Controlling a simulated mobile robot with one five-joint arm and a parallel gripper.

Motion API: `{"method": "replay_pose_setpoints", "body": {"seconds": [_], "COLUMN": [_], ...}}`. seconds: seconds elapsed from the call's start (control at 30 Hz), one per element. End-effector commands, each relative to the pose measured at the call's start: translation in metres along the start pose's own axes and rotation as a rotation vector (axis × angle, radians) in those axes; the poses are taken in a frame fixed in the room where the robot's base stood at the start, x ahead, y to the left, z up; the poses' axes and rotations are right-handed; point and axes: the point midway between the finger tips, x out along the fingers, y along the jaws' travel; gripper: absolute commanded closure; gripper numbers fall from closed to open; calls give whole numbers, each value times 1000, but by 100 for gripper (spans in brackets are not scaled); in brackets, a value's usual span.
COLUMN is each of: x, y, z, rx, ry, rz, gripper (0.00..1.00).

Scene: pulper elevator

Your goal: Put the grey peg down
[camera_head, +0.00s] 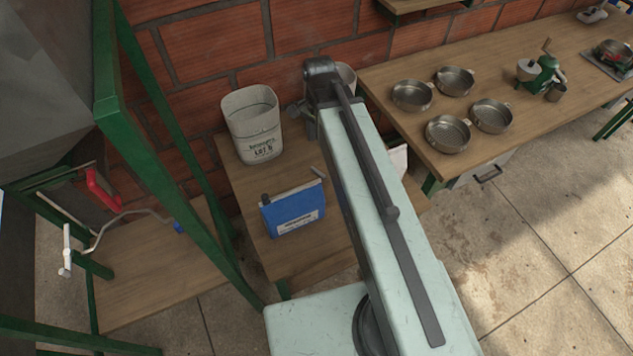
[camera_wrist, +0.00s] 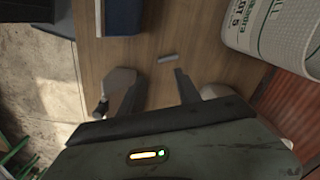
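The grey peg (camera_head: 318,172) is a short stick on the small wooden table (camera_head: 255,190), by the right end of the blue box. In the wrist view the peg (camera_wrist: 168,57) lies on the wood just beyond my fingertips, with nothing touching it. My gripper (camera_wrist: 160,76) is open, its two dark fingers apart with nothing between them. In the head view my arm hides most of the gripper.
A blue box (camera_head: 293,210) with a white label stands on the small table. A white printed container (camera_head: 252,125) stands at its back left. Several metal bowls (camera_head: 448,133) and a green grinder (camera_head: 543,76) are on the right-hand bench. Green frame posts (camera_head: 160,150) rise at left.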

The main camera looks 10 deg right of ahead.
Motion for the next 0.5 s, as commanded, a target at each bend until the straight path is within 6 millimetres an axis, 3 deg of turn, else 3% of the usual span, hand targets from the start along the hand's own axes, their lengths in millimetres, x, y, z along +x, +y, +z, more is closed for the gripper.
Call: {"method": "replay_pose_setpoints", "body": {"seconds": [0.03,0.2,0.33,0.5], "x": [37,89,114,124], "y": [-8,-24,-33,-38], "z": [-5,-14,-19,-22], "rx": [181,863,1252,1505], "ry": [0,0,0,0], "rz": [0,0,0,0], "gripper": [60,60,60,60]}}
